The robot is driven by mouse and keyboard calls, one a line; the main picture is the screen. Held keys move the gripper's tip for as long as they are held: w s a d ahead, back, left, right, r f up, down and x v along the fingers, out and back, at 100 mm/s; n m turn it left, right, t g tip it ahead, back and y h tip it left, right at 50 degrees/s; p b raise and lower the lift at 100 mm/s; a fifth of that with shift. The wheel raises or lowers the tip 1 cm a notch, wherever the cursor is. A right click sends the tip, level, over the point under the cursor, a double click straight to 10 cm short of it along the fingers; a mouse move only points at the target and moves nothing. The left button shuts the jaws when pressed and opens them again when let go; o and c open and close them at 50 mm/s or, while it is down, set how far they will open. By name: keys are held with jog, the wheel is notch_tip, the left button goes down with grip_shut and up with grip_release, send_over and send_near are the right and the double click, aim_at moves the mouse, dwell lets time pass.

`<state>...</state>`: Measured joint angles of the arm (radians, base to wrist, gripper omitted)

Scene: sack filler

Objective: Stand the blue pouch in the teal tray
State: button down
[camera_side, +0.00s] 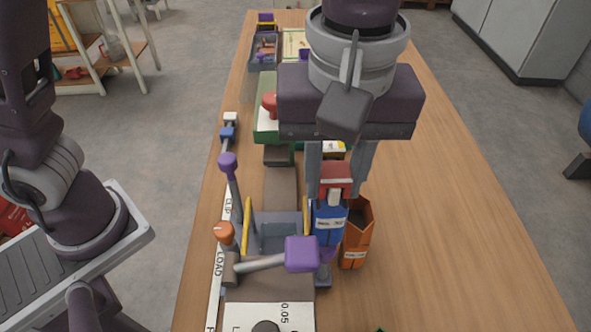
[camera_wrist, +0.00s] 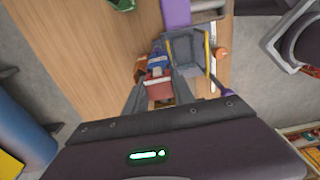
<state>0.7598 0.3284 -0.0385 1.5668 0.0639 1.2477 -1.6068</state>
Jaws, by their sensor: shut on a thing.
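The blue pouch (camera_side: 330,222) has a white label and a red and white top. It is upright between the fingers of my gripper (camera_side: 336,185), which is shut on its top. In the wrist view the pouch (camera_wrist: 158,60) shows between the fingers of my gripper (camera_wrist: 158,88). It is beside the grey machine bay and close to an orange container; whether its bottom touches anything is unclear. I cannot make out a clearly teal tray. A small green piece (camera_side: 380,330) is cut off at the side view's bottom edge.
The orange open-topped container (camera_side: 356,235) stands right of the pouch. The grey-blue bay (camera_side: 278,238) with yellow bars is left, with a purple-knobbed lever (camera_side: 301,253) in front. A green box with a red knob (camera_side: 269,104) is behind. The table's right side (camera_side: 450,210) is clear.

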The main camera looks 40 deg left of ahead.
jog(key=w+a, duration=0.9)
jog(key=w, duration=0.4)
jog(key=w+a+f, duration=1.2)
jog(key=w+f, duration=0.2)
jog(key=w, duration=0.2)
jog(key=shift+w, duration=0.3)
jog(key=shift+f, duration=0.1)
jog(key=c, duration=1)
grip_release()
jog(key=shift+o, duration=0.2)
